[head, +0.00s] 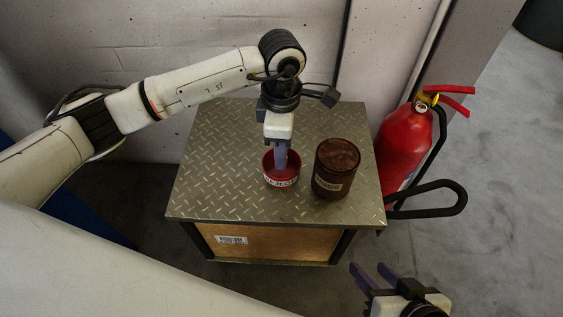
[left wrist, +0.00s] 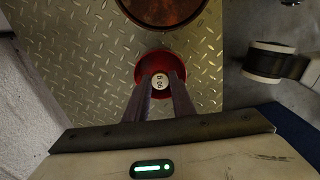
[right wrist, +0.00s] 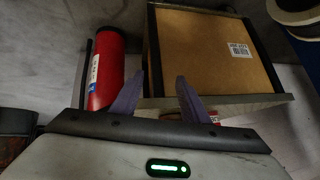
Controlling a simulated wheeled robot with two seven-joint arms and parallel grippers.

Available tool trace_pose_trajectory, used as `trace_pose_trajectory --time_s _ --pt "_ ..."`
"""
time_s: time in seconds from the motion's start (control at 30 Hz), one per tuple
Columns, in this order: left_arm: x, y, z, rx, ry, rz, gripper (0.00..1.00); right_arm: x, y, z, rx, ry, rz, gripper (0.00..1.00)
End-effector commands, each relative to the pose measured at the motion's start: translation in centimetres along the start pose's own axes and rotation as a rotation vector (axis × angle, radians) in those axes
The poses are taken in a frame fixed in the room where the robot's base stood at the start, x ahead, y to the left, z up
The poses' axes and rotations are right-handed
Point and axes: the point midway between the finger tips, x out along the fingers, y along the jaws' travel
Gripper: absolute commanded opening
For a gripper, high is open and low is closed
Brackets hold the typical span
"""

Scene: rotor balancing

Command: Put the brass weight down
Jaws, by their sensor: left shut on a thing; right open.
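My left gripper (head: 281,163) points down into a small red cup (head: 282,182) with a white label, standing on the metal-topped stand. In the left wrist view, its fingers (left wrist: 161,84) are shut on a small round weight (left wrist: 159,82) with a pale top and dark marking. The weight sits inside the outline of the red cup (left wrist: 139,72). Whether it touches the cup floor I cannot tell. In the head view the weight is hidden by the fingers and cup. My right gripper (head: 374,278) is open and empty, low in front of the stand's right corner.
A dark red-brown canister (head: 337,168) with a label stands close to the right of the cup. The diamond-plate top (head: 220,165) is clear to the left. A red fire extinguisher (head: 405,145) stands beside the stand on the right. A wall (head: 140,40) is behind.

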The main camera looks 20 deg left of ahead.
Motion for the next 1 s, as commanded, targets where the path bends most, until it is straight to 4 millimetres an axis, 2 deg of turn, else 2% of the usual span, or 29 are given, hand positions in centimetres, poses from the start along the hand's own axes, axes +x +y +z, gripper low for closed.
trace_pose_trajectory --time_s 0.1,0.2,0.57,0.6,0.63,1.0 --pt "2.5 -0.1 -0.1 -0.001 0.002 -0.004 0.01 0.5 -0.2 0.2 -0.011 -0.011 -0.013 0.41" --pt "3.6 0.0 0.0 0.0 0.001 -0.001 0.01 0.6 -0.4 0.1 -0.015 -0.015 -0.022 0.41" --pt "3.9 0.0 0.0 0.001 0.001 0.0 0.01 0.6 -0.5 0.0 -0.013 -0.011 -0.026 0.41" --pt "3.9 0.0 0.0 0.001 0.001 0.0 0.24 0.5 -0.6 -0.2 -0.012 -0.007 -0.028 0.41" --pt "3.8 0.0 0.0 0.001 0.001 0.0 0.29 0.5 -0.6 -0.2 -0.013 -0.006 -0.028 0.41" --pt "3.3 0.0 0.0 0.001 0.001 0.0 0.3 0.1 -0.6 -0.5 -0.016 -0.007 -0.024 0.41"
